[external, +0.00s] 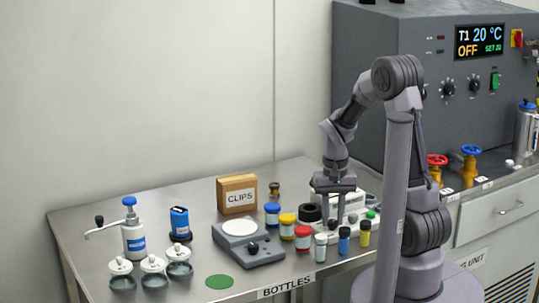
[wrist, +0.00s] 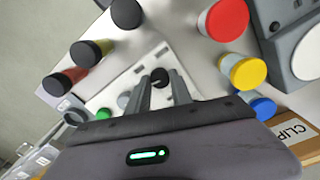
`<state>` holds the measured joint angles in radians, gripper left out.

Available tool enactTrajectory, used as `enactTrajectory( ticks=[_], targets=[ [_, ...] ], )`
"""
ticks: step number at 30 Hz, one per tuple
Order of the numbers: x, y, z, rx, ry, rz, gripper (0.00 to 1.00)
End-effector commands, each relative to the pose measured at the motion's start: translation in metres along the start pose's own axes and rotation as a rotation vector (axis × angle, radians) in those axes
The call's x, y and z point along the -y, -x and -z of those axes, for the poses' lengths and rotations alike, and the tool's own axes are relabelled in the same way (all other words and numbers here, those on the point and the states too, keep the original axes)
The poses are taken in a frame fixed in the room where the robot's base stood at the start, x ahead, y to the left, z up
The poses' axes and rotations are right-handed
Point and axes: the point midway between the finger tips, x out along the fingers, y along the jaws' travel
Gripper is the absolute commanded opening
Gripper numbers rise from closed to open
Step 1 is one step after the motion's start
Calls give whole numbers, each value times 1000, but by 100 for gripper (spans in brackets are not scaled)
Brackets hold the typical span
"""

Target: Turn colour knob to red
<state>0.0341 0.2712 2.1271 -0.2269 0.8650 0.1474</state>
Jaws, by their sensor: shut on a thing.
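A white device (wrist: 108,93) lies under my gripper in the wrist view, with a small black knob (wrist: 159,74) on its top. My gripper (wrist: 162,88) is shut on this black knob, its two fingers on either side. In the external view my gripper (external: 333,192) points down over the white device (external: 352,197), and the knob is hidden behind the fingers. No red mark is readable beside the knob; the knob's pointing direction cannot be told.
Red-capped (external: 303,231), yellow-capped (external: 287,219) and blue-capped (external: 272,209) jars stand left of the device. Small vials (external: 344,233) stand in front of it. A scale (external: 248,229) and CLIPS box (external: 238,189) are farther left. The table's left back is clear.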

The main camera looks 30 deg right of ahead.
Motion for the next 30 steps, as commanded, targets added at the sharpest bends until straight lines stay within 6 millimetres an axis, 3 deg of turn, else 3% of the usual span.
enactTrajectory(
  ticks=[15, 30],
  targets=[
    [-1, -1, -1, 3, -410, -1, 0],
    [-1, -1, -1, 2, -554, -1, 0]
  ],
)
